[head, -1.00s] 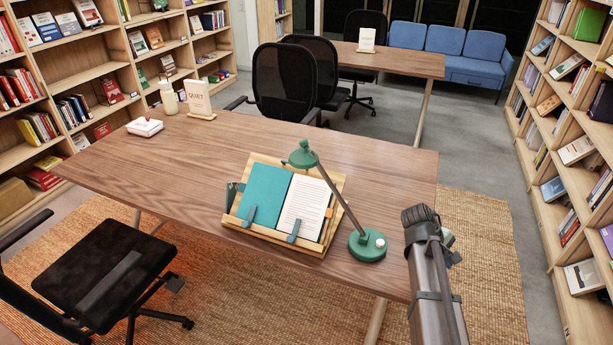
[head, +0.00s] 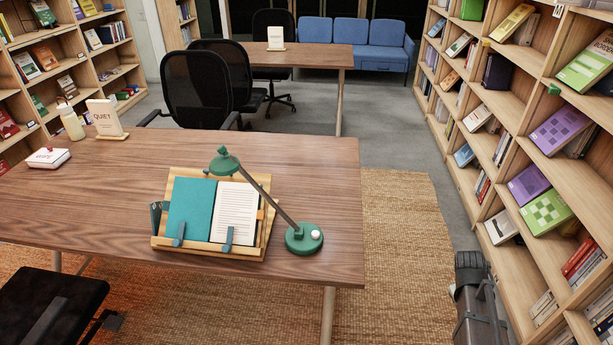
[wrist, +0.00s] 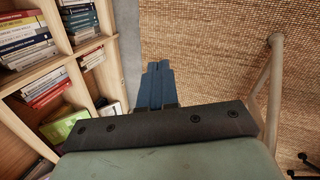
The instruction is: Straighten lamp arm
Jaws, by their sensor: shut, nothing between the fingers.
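The green desk lamp stands on the wooden table in the head view, its round base (head: 304,239) near the table's right front. Its thin grey arm (head: 265,200) slants up and left from the base to the green lampshade (head: 224,162), which hangs over the top of a wooden book stand (head: 262,235). My gripper (wrist: 158,66) shows in the wrist view with its blue fingers together and nothing between them. It is over the floor by a bookshelf, away from the lamp, which is not in the wrist view. In the head view the gripper's fingers cannot be made out.
An open book (head: 233,212) rests on the stand. A QUIET sign (head: 105,117), a bottle (head: 71,122) and a small white box (head: 48,158) stand at the table's left. A tall bookshelf (head: 545,170) lines the right. A black chair (head: 50,300) is at front left.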

